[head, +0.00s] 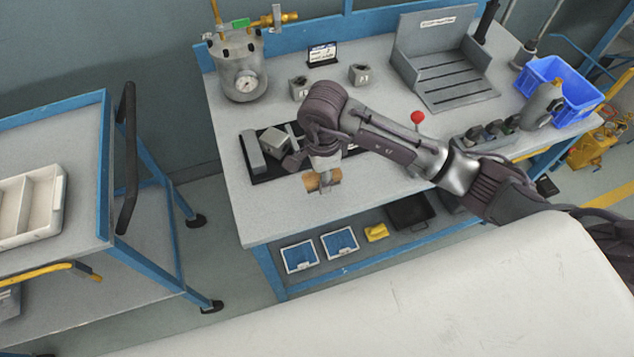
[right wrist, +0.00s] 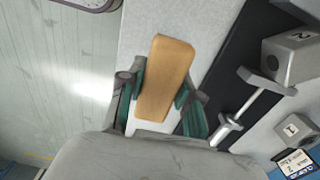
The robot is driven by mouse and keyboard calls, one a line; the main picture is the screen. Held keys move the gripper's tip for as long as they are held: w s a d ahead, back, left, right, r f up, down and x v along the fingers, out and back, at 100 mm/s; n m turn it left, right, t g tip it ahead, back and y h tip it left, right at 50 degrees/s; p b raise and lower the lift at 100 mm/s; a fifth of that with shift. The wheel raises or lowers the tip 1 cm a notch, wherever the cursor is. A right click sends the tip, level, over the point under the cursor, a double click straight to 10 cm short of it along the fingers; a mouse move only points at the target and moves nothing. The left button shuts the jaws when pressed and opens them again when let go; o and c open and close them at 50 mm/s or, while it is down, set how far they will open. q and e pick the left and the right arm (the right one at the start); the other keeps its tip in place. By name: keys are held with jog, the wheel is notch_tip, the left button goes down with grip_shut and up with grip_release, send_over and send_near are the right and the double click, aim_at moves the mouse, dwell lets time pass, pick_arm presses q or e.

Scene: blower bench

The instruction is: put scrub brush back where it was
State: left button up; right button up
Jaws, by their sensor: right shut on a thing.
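The scrub brush, a wooden block with rounded ends, is in my right gripper (head: 324,178). Its tan wood (head: 312,183) shows on the left of the fingers in the head view, over the bench's front part. In the right wrist view the brush (right wrist: 166,75) lies between the two green-padded fingers (right wrist: 160,103), which are shut on its sides. Its bristles do not show. A black mat (head: 263,179) is just behind the gripper, partly hidden by my right arm. How high the brush is above the bench top (head: 275,223) is hard to tell. My left gripper is not in view.
Grey blocks (head: 252,152) stand on the mat. A pressure pot (head: 243,70) is at the back left, a slotted grey fixture (head: 445,70) and a blue crate (head: 552,78) to the right. The bench's front left is bare. A cart (head: 103,170) stands left of it.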

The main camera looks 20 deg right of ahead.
aim_at(317, 194)
jog(key=shift+w+a+f, duration=0.15)
jog(key=shift+a+f, duration=0.25)
jog(key=shift+a, duration=0.05)
notch_tip(317, 194, down, 3)
jog(key=shift+f+p, duration=0.2)
jog(key=shift+p, duration=0.4)
jog(key=shift+f, duration=0.2)
jog(key=shift+f+b, duration=0.25)
jog(key=shift+b, duration=0.05)
jog(key=o, duration=1.1)
jog(key=shift+r, duration=0.1)
